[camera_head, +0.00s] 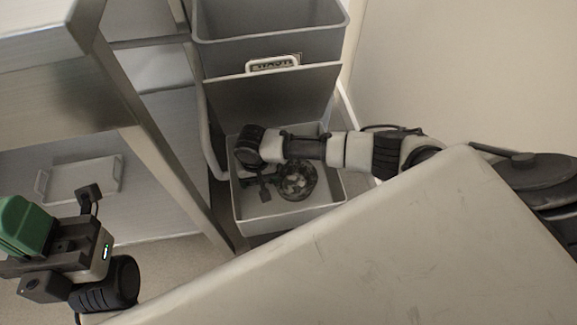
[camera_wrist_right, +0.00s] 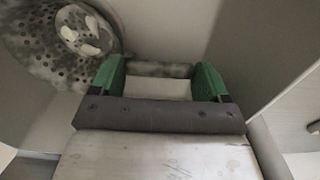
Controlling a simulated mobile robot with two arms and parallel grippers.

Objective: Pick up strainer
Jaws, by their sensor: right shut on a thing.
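The strainer (camera_head: 297,181) is a round, dark, perforated bowl with several pale lumps in it. It lies in the light grey bin (camera_head: 270,226). In the right wrist view the strainer (camera_wrist_right: 40,45) shows large at the upper left, beside my green fingers. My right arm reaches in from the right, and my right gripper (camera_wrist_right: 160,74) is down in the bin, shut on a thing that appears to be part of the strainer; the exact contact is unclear. My left gripper (camera_head: 22,228) is at the left edge, away from the bin, its finger gap not clear.
A taller grey bin (camera_head: 270,35) with a labelled front panel stands behind the lower bin. A metal shelf unit (camera_head: 165,150) with a tray (camera_head: 83,180) is on the left. A pale surface (camera_head: 370,260) fills the lower right. The bin walls are close around my right gripper.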

